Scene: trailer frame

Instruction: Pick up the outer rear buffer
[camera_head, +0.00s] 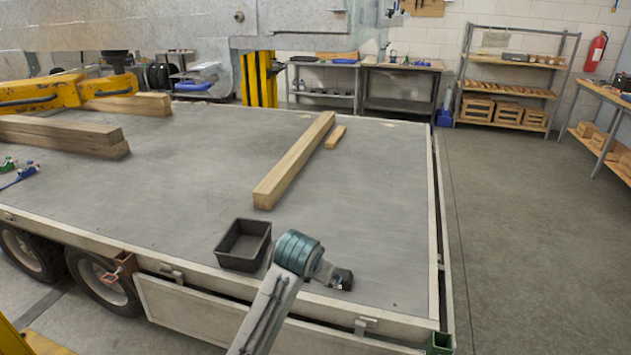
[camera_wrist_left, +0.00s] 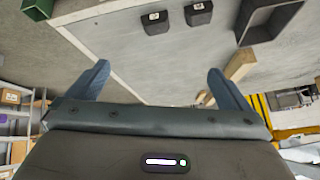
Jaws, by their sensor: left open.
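Two dark block-like buffers with pale labels sit on the grey trailer deck in the left wrist view. One, nearer the green corner socket and deck edge, appears to be the outer buffer (camera_wrist_left: 155,22); the other, inner buffer (camera_wrist_left: 198,13) is beside it, toward the tray. In the head view a dark block, apparently the outer buffer (camera_head: 343,280), shows just right of my wrist; my arm seems to hide the other. My left gripper (camera_wrist_left: 157,69) is open, its two blue fingers wide apart with nothing between them. The buffers lie beyond its fingertips. My right gripper is not in view.
An empty dark tray (camera_head: 243,262) stands left of my wrist near the deck's front edge. A long timber (camera_head: 293,162) and a short timber (camera_head: 335,137) lie farther back. Stacked timbers (camera_head: 65,135) are at left. The deck's right part is clear.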

